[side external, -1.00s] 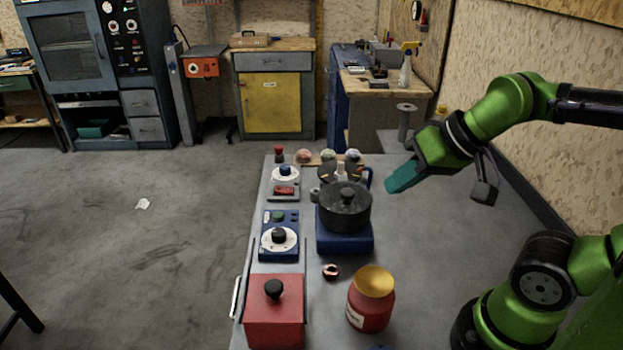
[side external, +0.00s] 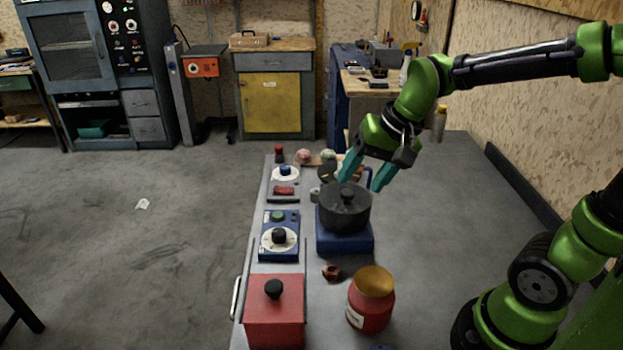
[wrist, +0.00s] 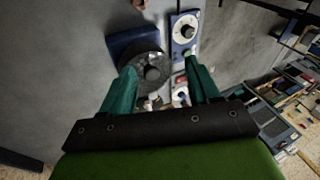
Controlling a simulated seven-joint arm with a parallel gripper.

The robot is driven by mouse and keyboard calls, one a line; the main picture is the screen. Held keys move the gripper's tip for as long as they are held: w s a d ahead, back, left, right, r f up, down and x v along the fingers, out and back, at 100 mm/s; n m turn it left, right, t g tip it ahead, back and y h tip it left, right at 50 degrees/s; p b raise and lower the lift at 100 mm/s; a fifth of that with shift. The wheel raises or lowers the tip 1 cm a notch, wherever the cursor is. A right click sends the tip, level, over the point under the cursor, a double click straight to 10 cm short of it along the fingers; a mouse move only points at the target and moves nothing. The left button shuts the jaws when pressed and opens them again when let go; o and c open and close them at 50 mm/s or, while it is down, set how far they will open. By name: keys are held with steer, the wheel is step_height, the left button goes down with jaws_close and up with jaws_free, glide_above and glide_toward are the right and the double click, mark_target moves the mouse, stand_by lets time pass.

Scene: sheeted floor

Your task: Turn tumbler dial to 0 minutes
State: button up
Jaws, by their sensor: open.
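A blue control box (side external: 266,252) carries a white dial with a black knob (side external: 279,236) and a green button; it also shows at the top of the wrist view (wrist: 173,44). Behind it on the same strip is a white dial with a blue knob (side external: 285,171), beside a red switch (side external: 284,190). I cannot read the marks on either dial. My gripper (side external: 360,184) is open and empty, its teal fingers apart, above and behind the black pot. It is to the right of both dials and touches neither. In the wrist view, the fingers (wrist: 160,64) frame the pot.
The lidded black pot (side external: 345,212) stands on a blue base (side external: 344,244). A red box with a black knob (side external: 275,314) and a red jar with a gold lid (side external: 370,304) stand in front.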

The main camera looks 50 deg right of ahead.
steer(key=w+f+m, duration=0.1)
steer(key=w+m, duration=0.1)
steer(key=w, duration=0.1)
steer(key=w+f+m+g, duration=0.1)
steer(key=w+m, duration=0.2)
steer(key=w+f+m+g+y, duration=0.1)
steer(key=w+m, duration=0.2)
steer(key=shift+w+f, duration=0.1)
steer(key=shift+f, duration=0.3)
steer(key=w+m, duration=0.4)
steer(key=m, duration=0.3)
steer(key=m+y, duration=0.1)
glide_toward(278, 232)
steer(key=x, duration=0.8)
steer(key=shift+f, duration=0.2)
steer(key=c, duration=1)
steer(key=shift+c, duration=0.2)
